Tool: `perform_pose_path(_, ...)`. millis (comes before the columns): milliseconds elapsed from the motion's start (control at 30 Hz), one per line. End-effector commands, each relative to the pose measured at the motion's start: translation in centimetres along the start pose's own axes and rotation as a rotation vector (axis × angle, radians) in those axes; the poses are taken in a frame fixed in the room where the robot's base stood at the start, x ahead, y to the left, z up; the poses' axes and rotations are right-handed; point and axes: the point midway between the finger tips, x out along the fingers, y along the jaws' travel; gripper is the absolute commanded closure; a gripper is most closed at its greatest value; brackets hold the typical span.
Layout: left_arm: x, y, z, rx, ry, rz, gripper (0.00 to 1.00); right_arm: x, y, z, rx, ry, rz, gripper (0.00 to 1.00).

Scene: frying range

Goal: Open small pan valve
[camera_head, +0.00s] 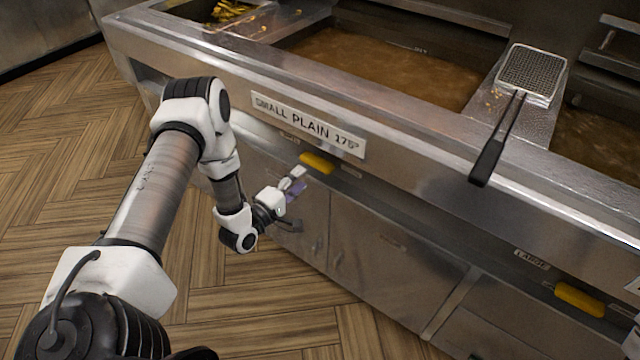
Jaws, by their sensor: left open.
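The small pan valve has a yellow handle (317,163) on the fryer front, just below the sign "SMALL PLAIN 175°" (308,124). My left gripper (297,180) is open, just below and left of the yellow handle in the picture. I cannot tell if a finger touches the handle. No object shows between its fingers. A second yellow handle (579,299) sits lower right, beside a label reading "LARGE" (531,260). My right gripper is not in view.
The steel fryer (420,150) holds a pan of brown oil (385,65). A mesh skimmer (532,70) lies on the divider, its black handle (490,155) hanging over the front edge. Cabinet doors (375,245) are below the valve. Wooden floor (60,190) is clear at left.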

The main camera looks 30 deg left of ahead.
Motion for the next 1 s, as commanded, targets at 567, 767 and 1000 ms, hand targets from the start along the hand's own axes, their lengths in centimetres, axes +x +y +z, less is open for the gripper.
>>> perform_pose_path(567, 7.7, 0.6, 0.0, -0.012, -0.001, 0.011, 0.52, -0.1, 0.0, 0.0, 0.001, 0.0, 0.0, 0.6)
perform_pose_path(767, 7.6, 0.5, 0.0, -0.012, -0.001, 0.01, 0.66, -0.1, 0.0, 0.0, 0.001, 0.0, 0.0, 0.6)
perform_pose_path(1000, 7.6, 0.5, 0.0, -0.011, -0.001, 0.009, 1.0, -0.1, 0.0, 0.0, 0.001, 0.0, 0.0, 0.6)
